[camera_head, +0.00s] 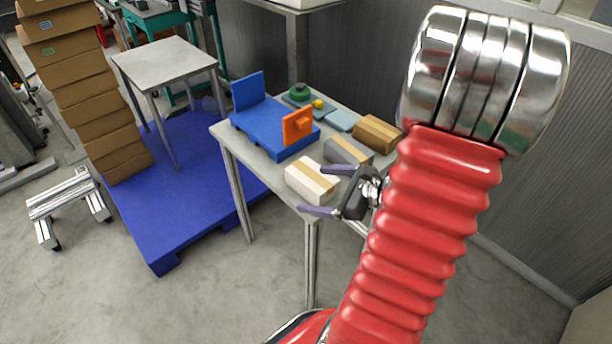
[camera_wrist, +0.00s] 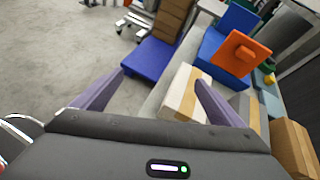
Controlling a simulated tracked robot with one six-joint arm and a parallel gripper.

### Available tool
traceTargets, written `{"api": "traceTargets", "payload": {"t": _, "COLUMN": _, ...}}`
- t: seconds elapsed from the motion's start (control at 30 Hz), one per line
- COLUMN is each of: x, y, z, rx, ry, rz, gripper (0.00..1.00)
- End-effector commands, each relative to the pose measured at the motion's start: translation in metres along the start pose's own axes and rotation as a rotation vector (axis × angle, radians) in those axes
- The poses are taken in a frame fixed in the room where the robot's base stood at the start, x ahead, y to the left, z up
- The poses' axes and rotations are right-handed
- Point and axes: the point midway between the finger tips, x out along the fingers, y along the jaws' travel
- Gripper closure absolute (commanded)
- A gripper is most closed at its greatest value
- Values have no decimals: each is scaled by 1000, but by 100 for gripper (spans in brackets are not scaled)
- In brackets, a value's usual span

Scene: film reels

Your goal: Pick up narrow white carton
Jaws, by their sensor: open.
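The narrow white carton (camera_head: 303,184) lies on the near corner of the grey table, with a tan strip along its top. In the wrist view the white carton (camera_wrist: 179,90) lies just left of and behind the right finger, which hides part of it. My gripper (camera_head: 310,188) is open and empty, with its two purple fingers spread at the carton's near right side. I cannot tell whether a finger touches the carton.
A grey carton (camera_head: 349,152) sits close behind the white one, and a brown carton (camera_head: 378,133) stands further right. A blue platform (camera_head: 262,124) with an orange block (camera_head: 298,126) is at the left. Small green and yellow parts lie behind. The table's front edge (camera_head: 262,176) is near.

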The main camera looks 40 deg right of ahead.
Motion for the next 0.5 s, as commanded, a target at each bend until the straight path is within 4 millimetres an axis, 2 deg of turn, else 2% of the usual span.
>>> {"api": "traceTargets", "payload": {"t": 0.03, "x": -8, "y": -13, "z": -16, "rx": 76, "ry": -10, "rz": -56, "gripper": 8}}
{"api": "traceTargets", "payload": {"t": 0.2, "x": -27, "y": -42, "z": -46, "rx": 233, "ry": -41, "rz": -187, "gripper": 8}}
{"api": "traceTargets", "payload": {"t": 0.3, "x": -32, "y": -48, "z": -54, "rx": 269, "ry": -49, "rz": -219, "gripper": 8}}
{"api": "traceTargets", "payload": {"t": 0.5, "x": -32, "y": -49, "z": -54, "rx": 273, "ry": -50, "rz": -223, "gripper": 8}}
